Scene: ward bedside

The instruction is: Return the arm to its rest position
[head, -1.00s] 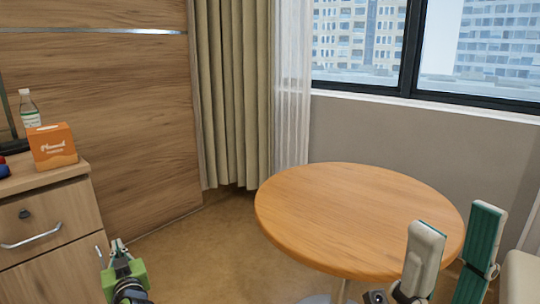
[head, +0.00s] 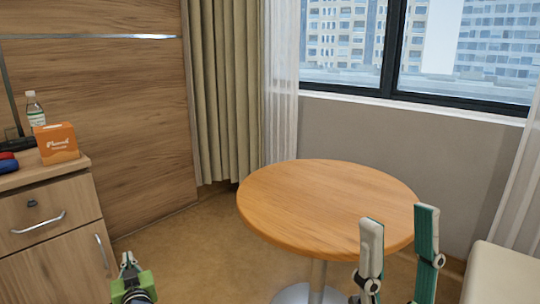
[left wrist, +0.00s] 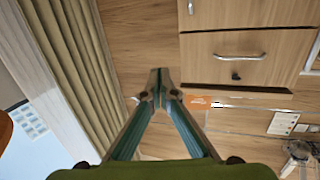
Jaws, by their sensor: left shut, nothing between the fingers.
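My left gripper (head: 128,258) is low at the left in the head view, in front of the wooden cabinet. In the left wrist view its two fingers (left wrist: 160,76) meet at the tips, with nothing between them. My right gripper (head: 400,215) shows at the lower right of the head view, its two fingers upright and apart with nothing between them. It stands in front of the round table's right edge in the picture.
A round wooden table (head: 320,200) with a bare top stands below the window. The wooden cabinet (head: 40,240) at the left bears an orange box (head: 57,144) and a bottle (head: 35,108). A pale seat (head: 505,272) is at the right. Carpet (head: 200,255) lies clear between cabinet and table.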

